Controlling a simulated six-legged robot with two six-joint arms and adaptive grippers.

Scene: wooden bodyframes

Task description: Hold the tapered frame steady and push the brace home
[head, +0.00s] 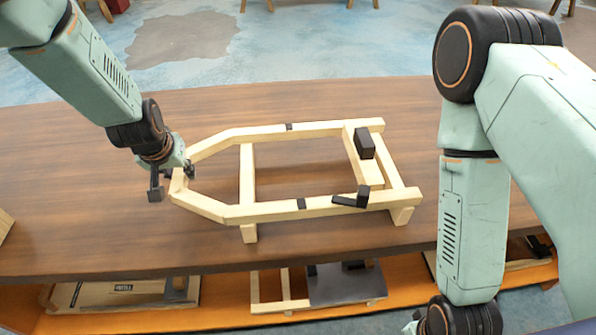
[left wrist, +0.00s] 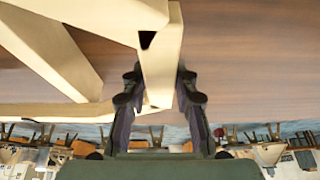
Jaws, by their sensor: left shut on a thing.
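The tapered frame (head: 265,212) of pale wood lies on the table, its narrow end to the left and its wide end to the right. My left gripper (head: 171,183) is shut on the narrow end. In the left wrist view, the two dark fingers of my left gripper (left wrist: 158,95) stand on either side of a frame bar (left wrist: 162,55). A wide crosspiece (head: 362,168), perhaps the brace, lies between the rails near the right end and bears a black block (head: 364,143). I cannot tell how fully it is seated. My right gripper is out of view.
A black angled piece (head: 352,199) sits on the near rail. The brown table (head: 95,180) is clear around the frame. My right arm hangs at the right, past the table's near edge.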

